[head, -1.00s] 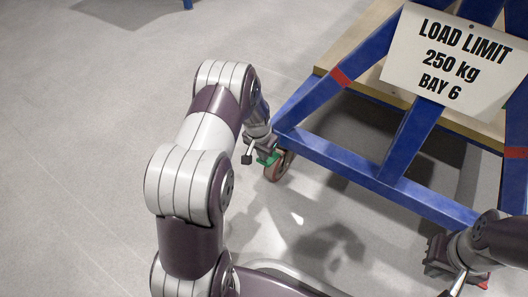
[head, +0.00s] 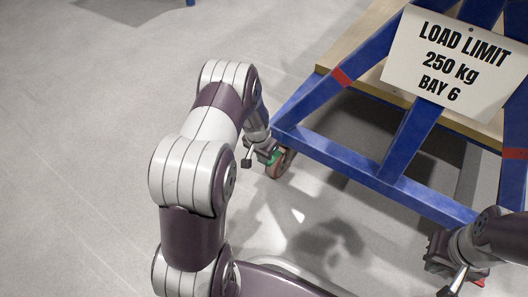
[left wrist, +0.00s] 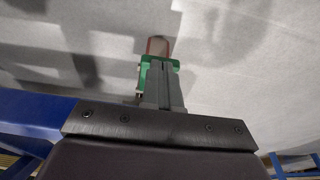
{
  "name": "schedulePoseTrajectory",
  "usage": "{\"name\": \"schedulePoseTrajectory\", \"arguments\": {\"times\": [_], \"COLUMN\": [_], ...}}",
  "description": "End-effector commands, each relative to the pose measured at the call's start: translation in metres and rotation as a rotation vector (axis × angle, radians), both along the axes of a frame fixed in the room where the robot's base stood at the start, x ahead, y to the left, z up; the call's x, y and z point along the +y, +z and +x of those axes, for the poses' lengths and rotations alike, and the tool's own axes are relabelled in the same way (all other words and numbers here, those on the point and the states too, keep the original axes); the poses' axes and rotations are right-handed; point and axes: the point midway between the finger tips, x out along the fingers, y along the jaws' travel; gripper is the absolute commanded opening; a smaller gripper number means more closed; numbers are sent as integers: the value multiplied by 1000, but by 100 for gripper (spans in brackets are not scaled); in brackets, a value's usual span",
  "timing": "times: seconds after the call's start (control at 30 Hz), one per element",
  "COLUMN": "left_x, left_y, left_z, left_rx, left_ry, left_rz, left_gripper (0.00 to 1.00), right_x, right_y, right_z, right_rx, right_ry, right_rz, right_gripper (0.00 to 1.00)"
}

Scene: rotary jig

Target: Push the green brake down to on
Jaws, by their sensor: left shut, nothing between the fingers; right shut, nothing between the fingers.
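The green brake (head: 275,157) sits at the caster wheel (head: 280,165) under the left corner of the blue cart. In the left wrist view the green brake (left wrist: 145,64) shows on both sides of my fingertips, with the wheel (left wrist: 157,46) just beyond. My left gripper (left wrist: 163,72) is shut and empty, its tips over or against the brake; whether they touch I cannot tell. In the head view my left gripper (head: 268,150) partly hides the brake. The brake's tilt is not clear. My right gripper (head: 432,268) is shut and empty at the lower right.
The blue cart frame (head: 340,162) carries a wooden deck (head: 335,64) and a white load-limit sign (head: 450,60). A red part (head: 472,283) shows beside my right gripper. The grey floor to the left is clear.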

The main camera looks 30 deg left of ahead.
Motion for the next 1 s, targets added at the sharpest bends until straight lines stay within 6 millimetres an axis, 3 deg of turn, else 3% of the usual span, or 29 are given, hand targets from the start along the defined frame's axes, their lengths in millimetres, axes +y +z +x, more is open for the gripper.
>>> {"name": "schedulePoseTrajectory", "arguments": {"times": [0.5,1.0], "left_x": [1,1], "left_y": [-27,-32], "left_z": [-9,-9], "left_rx": [3,2], "left_ry": [1,0], "left_rz": [-1,-1], "left_gripper": [0,0], "right_x": [0,0], "right_y": [6,6], "right_z": [0,0], "right_rx": [0,0], "right_ry": [0,0], "right_rz": [0,0], "right_gripper": [0,0]}}
